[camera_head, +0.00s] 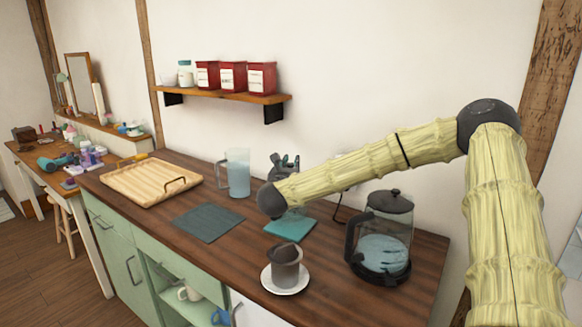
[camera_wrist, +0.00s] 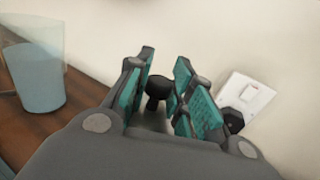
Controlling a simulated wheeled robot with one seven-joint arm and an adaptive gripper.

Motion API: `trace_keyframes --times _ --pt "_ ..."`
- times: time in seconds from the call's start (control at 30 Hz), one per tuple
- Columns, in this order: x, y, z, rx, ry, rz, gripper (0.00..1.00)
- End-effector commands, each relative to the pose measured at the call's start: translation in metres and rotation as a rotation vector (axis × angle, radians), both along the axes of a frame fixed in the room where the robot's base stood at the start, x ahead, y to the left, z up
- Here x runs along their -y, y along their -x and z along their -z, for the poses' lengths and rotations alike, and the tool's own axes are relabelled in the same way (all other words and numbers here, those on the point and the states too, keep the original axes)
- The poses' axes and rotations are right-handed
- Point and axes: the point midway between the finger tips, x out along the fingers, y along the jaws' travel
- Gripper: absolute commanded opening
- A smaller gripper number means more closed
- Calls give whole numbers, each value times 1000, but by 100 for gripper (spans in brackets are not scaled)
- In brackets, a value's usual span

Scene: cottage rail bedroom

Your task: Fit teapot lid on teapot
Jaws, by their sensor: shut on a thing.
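My gripper (camera_head: 285,163) is above the counter near the wall, partly hidden behind my wrist in the head view. In the wrist view its teal-padded fingers (camera_wrist: 160,85) are closed around a small dark knob (camera_wrist: 157,88), which looks like the teapot lid's knob. The rest of the held thing is hidden. No separate open teapot is clear in view. A teal mat (camera_head: 291,229) lies below my wrist, which covers its back part. To the right stands a glass pot (camera_head: 385,245) with a dark handle and a dark lid (camera_head: 391,200) on top.
A grey cup (camera_head: 286,272) on a white saucer (camera_head: 270,285) stands at the counter's front. A clear pitcher (camera_head: 238,175), a dark mat (camera_head: 208,222) and a wooden tray (camera_head: 130,190) lie to the left. A wall socket (camera_wrist: 248,92) is close to my gripper. A shelf (camera_head: 225,95) hangs above.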

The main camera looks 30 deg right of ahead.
Motion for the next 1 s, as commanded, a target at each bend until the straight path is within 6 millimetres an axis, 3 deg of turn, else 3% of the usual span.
trace_keyframes --times 0.03,0.07,0.2,0.63,1.0 --pt "0 0 0 0 0 0 0" --pt "0 0 0 0 0 0 26" --pt "0 0 0 0 0 0 48" --pt "-6 6 0 -1 -1 -1 48" --pt "-50 50 0 -1 -1 -4 48"
